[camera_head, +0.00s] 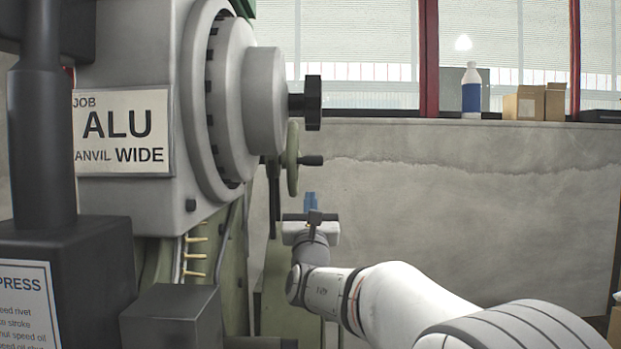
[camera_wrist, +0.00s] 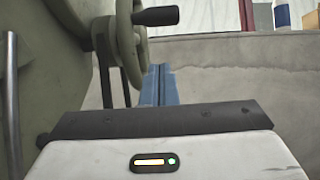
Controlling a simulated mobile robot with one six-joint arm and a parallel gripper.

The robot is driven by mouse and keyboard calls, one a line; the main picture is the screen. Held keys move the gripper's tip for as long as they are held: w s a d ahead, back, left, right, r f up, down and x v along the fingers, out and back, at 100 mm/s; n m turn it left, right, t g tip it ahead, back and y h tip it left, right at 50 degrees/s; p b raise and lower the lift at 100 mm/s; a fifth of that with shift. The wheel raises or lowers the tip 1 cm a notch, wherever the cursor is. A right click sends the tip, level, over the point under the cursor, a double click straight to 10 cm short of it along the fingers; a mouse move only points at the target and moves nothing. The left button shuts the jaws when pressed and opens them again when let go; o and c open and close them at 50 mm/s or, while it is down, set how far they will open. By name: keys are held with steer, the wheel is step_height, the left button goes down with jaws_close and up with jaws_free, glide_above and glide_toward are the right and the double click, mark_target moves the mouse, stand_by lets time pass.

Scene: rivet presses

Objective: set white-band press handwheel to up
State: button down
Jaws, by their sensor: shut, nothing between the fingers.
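A pale green handwheel (camera_head: 292,158) stands nearly edge-on at the right side of the press, behind the big grey round housing. Its black handle (camera_head: 312,160) sticks out to the right at about mid-height of the wheel. In the wrist view the handwheel (camera_wrist: 127,40) is at upper left, with the black handle (camera_wrist: 155,16) near the top edge. My gripper (camera_head: 310,200) has blue fingers, shut and empty, just below and slightly right of the handwheel in the head view. The blue fingers (camera_wrist: 160,85) point ahead in the wrist view. I see no white band clearly.
The press body (camera_head: 140,95) with an "ALU" job card (camera_head: 122,132) fills the left. A black knob (camera_head: 312,103) sticks out above the handwheel. A dark lever (camera_wrist: 105,60) stands beside the wheel. A bare concrete wall (camera_head: 450,210) lies behind; the space right of my gripper looks clear.

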mark_target(306, 159)
steer(key=r, duration=0.1)
steer(key=w+r, duration=0.1)
steer(key=r, duration=0.1)
steer(key=w+r, duration=0.1)
steer(key=r, duration=0.1)
steer(key=shift+w, duration=0.2)
steer(key=shift+r+p, duration=0.1)
steer(key=shift+p, duration=0.25)
steer(key=g+p, duration=0.1)
steer(key=p, duration=0.1)
steer(key=shift+s+r+p, duration=0.15)
steer(key=shift+r+p, duration=0.2)
steer(key=shift+r, duration=0.05)
steer(key=shift+r+g+p, duration=0.2)
steer(key=shift+g+p, duration=0.2)
steer(key=shift+p, duration=0.25)
